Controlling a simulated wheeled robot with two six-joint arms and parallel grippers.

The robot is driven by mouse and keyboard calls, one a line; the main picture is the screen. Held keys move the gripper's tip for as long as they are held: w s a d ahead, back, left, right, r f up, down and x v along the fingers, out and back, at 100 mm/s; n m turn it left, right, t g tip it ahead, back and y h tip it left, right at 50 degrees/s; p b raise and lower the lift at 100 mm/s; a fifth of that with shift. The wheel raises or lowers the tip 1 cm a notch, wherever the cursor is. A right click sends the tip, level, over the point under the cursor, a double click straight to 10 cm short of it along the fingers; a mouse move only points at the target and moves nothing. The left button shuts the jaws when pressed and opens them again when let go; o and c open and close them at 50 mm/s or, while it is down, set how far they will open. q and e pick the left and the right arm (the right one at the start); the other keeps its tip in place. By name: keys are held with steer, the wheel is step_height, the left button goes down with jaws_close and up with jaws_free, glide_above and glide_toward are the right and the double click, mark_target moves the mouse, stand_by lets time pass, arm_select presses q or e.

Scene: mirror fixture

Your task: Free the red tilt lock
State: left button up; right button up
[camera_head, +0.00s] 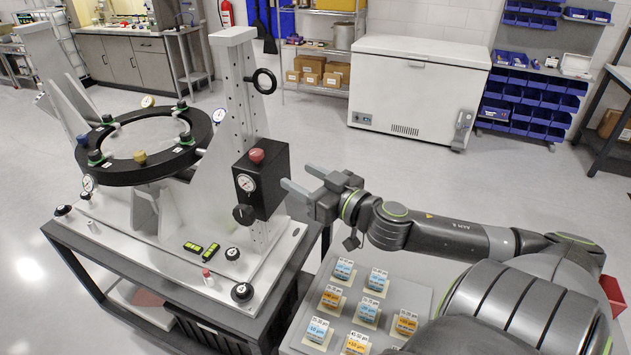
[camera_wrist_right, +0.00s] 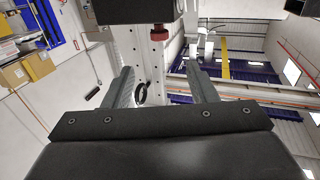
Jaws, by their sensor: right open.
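The red tilt lock (camera_head: 256,155) is a small red knob on top of a black box (camera_head: 268,192) with a dial gauge, on the fixture's upright plate. It also shows in the right wrist view (camera_wrist_right: 159,33), beyond the fingertips and near the top middle. My right gripper (camera_head: 301,178) is open and empty, just right of the black box and a little lower than the red knob. Its two fingers stand apart in the right wrist view (camera_wrist_right: 161,82), with nothing between them. My left gripper is not in view.
The mirror fixture's black ring (camera_head: 128,176) lies left of the upright plate (camera_head: 236,90). A black ring handle (camera_head: 264,81) sticks out above the box. A grey board (camera_head: 393,275) with several labelled blocks lies below my right arm.

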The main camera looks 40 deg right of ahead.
steer(key=shift+s+d+p, duration=0.1)
steer(key=shift+s+p, duration=0.3)
steer(key=shift+s, duration=0.95)
